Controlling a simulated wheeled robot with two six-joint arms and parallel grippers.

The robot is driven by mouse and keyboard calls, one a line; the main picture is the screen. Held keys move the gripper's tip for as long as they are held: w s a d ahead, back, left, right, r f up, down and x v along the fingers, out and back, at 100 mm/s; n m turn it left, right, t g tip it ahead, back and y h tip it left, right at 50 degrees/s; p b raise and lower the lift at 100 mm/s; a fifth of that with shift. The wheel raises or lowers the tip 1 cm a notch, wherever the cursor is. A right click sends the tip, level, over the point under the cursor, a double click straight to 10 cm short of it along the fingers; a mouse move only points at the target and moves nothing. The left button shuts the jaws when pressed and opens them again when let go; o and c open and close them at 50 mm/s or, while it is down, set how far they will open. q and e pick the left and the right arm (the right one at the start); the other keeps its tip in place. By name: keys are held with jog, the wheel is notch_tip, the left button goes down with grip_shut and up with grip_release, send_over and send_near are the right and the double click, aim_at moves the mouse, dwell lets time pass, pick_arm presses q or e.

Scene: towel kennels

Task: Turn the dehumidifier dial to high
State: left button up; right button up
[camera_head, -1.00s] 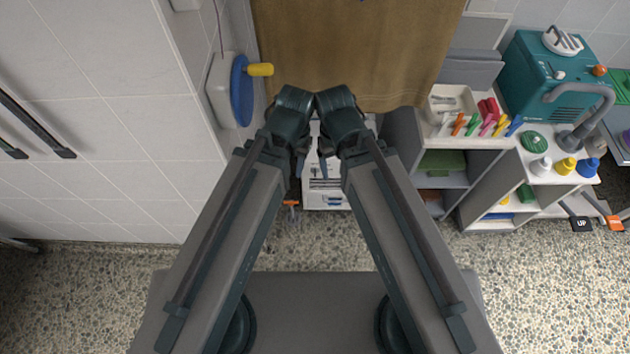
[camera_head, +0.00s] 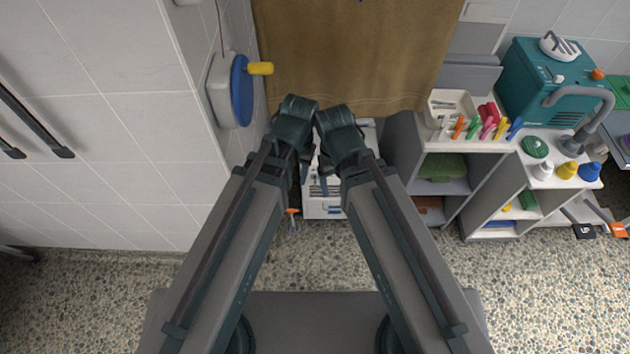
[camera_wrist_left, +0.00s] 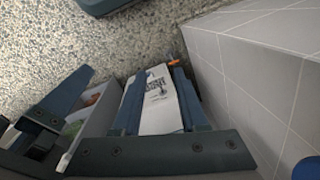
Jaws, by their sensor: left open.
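A teal box-shaped machine (camera_head: 545,95) with a white top handle stands on the right-hand counter in the head view. It may be the dehumidifier. An orange knob (camera_head: 598,74) and a small pale knob (camera_head: 559,79) sit on its top; I cannot tell which is the dial, or its setting. Both my arms are folded inward, far left of this machine. My left gripper (camera_wrist_left: 132,72) is open with nothing between its fingers; beyond them lies a white printed surface. My right gripper (camera_head: 326,170) is mostly hidden under its wrist, so its jaws cannot be read.
A blue wheel with a yellow handle (camera_head: 260,68) is on the left wall. A brown towel (camera_head: 350,50) hangs ahead. A grey curved hose (camera_head: 600,110) stands before the teal machine. Speckled floor (camera_head: 90,300) is clear at left.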

aim_at(315, 178)
pick_arm(q)
jog(key=w+d+f+n+b, duration=0.1)
jog(key=w+d+f+b, duration=0.1)
jog(key=w+f+b, duration=1)
jog(key=w+d+f+n+h+b, duration=0.1)
jog(key=w+d+f+n+b, duration=0.1)
jog(key=w+f+b, duration=1)
jog(key=shift+d+f, duration=0.55)
jog(key=shift+f, duration=0.15)
jog(key=shift+s+f+b, duration=0.1)
jog(key=shift+b, duration=0.2)
notch_tip(315, 178, down, 14)
jog(key=b, duration=1.3)
jog(key=shift+b, duration=0.35)
jog(key=shift+r, duration=0.2)
grip_shut()
